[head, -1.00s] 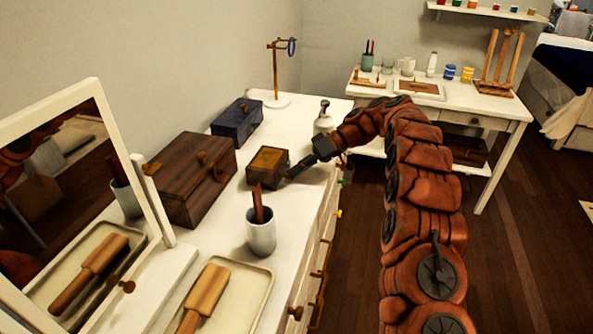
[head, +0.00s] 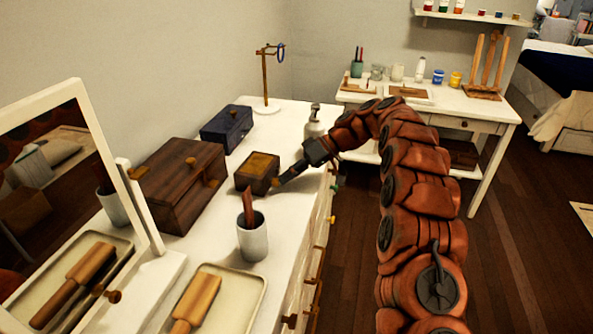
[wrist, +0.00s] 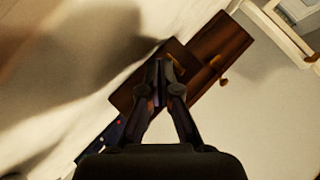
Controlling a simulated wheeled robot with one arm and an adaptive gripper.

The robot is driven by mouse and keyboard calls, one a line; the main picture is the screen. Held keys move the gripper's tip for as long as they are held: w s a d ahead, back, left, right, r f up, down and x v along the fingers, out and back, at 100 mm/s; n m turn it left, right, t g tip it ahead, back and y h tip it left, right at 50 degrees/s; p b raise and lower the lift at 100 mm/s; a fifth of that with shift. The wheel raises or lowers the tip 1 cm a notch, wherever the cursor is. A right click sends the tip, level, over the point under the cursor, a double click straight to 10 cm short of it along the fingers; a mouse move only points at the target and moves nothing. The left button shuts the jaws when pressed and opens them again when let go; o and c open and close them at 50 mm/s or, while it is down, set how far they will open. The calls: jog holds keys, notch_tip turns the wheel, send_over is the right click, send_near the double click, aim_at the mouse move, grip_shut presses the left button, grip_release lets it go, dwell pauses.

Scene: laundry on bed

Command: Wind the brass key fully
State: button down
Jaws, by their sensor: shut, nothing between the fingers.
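A small wooden box (head: 257,173) with a lighter brown top sits on the white dresser. My gripper (head: 277,185) reaches in from the right, low beside the box's right side. In the wrist view my gripper's dark fingers (wrist: 162,70) are together at the tips, with nothing seen between them, and they overlap the small box (wrist: 127,97). I cannot tell whether they touch it. I cannot make out the brass key; the fingers may hide it.
A larger brown chest (head: 180,187) and a dark blue box (head: 226,128) stand behind the small box. A white cup (head: 252,240) is in front, and a pump bottle (head: 314,126) stands near my wrist. A mirror (head: 150,215) and a tray (head: 245,292) are at the near left.

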jog(key=shift+v, duration=3.15)
jog(key=shift+w+d, duration=0.2)
jog(key=shift+w, duration=0.05)
jog(key=c, duration=1.9)
grip_release()
jog(key=shift+d+r, duration=0.15)
jog(key=shift+d, duration=0.05)
